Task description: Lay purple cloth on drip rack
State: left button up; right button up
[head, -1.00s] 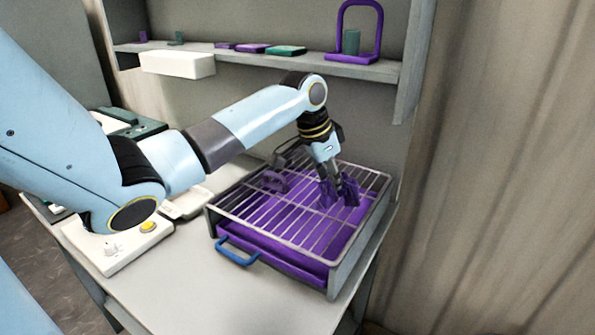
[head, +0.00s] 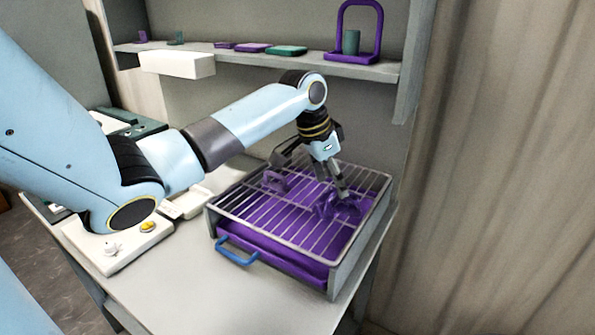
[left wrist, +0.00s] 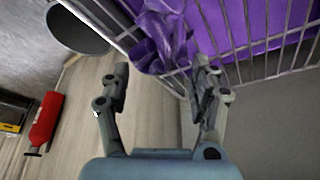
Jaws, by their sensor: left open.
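The purple cloth (head: 347,208) lies crumpled on the bars near the right side of the drip rack (head: 262,238). The cloth also shows in the left wrist view (left wrist: 160,45), bunched on the wire bars and just beyond my fingertips. My left gripper (head: 331,190) is open just above the cloth. In the left wrist view its two fingers (left wrist: 160,80) stand apart with nothing between them. Whether a fingertip still touches the cloth I cannot tell. My right gripper is not in view.
Under the rack bars is a purple tray (head: 285,262) with a blue handle (head: 237,252). A shelf (head: 370,70) above holds a purple stand and small purple and green items. A control box (head: 110,248) sits left on the bench. The bench front (head: 220,300) is clear.

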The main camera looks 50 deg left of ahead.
pick_arm(q)
jog(key=v, duration=1.1)
jog(key=shift+s+r, duration=0.15)
jog(key=shift+r, duration=0.2)
